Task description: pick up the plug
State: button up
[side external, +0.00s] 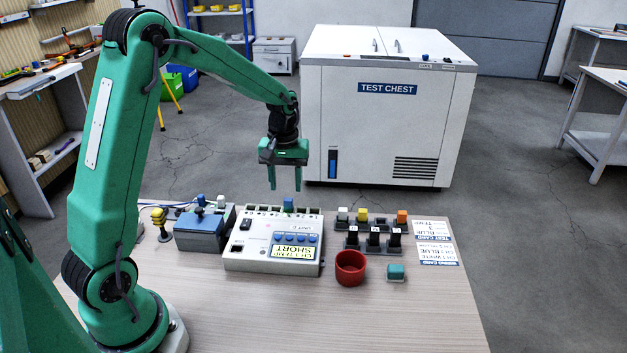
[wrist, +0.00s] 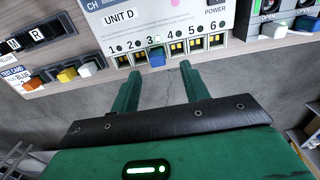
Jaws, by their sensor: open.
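A blue plug (side external: 288,203) sits in the row of sockets along the back edge of the white test unit (side external: 243,262). In the wrist view the blue plug (wrist: 156,58) is in the socket marked 3, below a lit green lamp. My gripper (side external: 285,188) hangs pointing down just above the back edge of the unit, open and empty. In the wrist view my gripper (wrist: 160,80) has its two fingers apart, with the plug beyond the tips and in line with the gap. The unit's display reads "CH 3 TEMP SHORT".
A blue-grey box (side external: 198,236) stands left of the unit. To its right are a rack with white, yellow and orange plugs (side external: 402,216), black blocks (side external: 373,240), a red cup (side external: 350,268), a teal block (side external: 396,271) and printed cards (side external: 436,240). The table front is clear.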

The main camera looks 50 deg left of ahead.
aim_at(288, 199)
jog(key=shift+f, duration=0.25)
jog(key=shift+w+d+f, duration=0.1)
jog(key=shift+f, duration=1.15)
jog(key=shift+w+d+f, duration=0.1)
jog(key=shift+f, duration=1.1)
jog(key=shift+c, duration=0.4)
grip_shut()
